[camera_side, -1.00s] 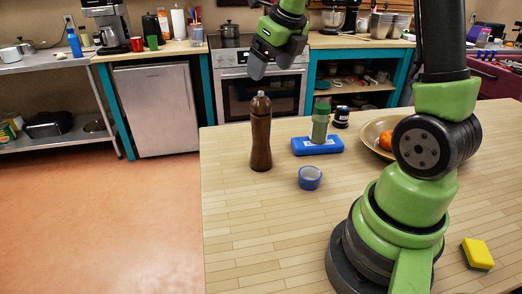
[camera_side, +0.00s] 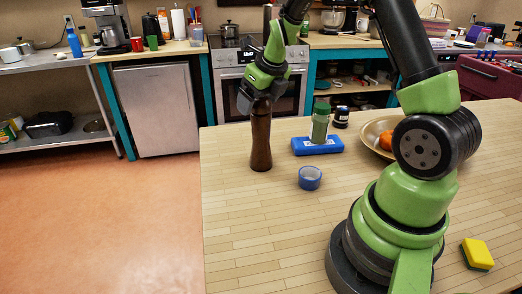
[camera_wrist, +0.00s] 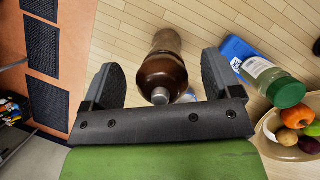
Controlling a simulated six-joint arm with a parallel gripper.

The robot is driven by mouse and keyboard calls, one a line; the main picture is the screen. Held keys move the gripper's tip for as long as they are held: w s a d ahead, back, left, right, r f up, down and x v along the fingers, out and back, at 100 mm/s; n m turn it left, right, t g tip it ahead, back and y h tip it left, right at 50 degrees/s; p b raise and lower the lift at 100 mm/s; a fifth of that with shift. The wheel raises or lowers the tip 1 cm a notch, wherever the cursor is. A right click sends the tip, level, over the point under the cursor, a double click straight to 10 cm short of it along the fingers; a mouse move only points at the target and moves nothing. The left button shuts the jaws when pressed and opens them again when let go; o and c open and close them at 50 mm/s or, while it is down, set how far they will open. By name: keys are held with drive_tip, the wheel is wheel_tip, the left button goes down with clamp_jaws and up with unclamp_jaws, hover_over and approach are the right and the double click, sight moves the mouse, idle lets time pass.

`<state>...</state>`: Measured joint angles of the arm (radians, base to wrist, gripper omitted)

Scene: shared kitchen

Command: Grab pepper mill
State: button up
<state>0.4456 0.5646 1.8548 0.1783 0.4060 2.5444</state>
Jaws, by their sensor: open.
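The pepper mill (camera_side: 261,143) is a tall dark brown wooden mill standing upright near the left edge of the wooden table. My gripper (camera_side: 252,105) is at its top in the side view and covers the mill's upper part there. In the wrist view the mill (camera_wrist: 164,68) shows from above with its silver knob, between the two dark fingers of my gripper (camera_wrist: 162,85). The fingers are apart, with a gap on each side of the mill. I see no finger touching it.
A small blue cup (camera_side: 310,178), a dark jar (camera_side: 341,117), a fruit bowl (camera_side: 370,138) and a yellow sponge (camera_side: 477,254) are also on the table. The front left tabletop is clear.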

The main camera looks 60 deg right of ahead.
drive_tip(key=shift+c, duration=0.5)
clamp_jaws()
drive_tip(key=shift+r, duration=0.1)
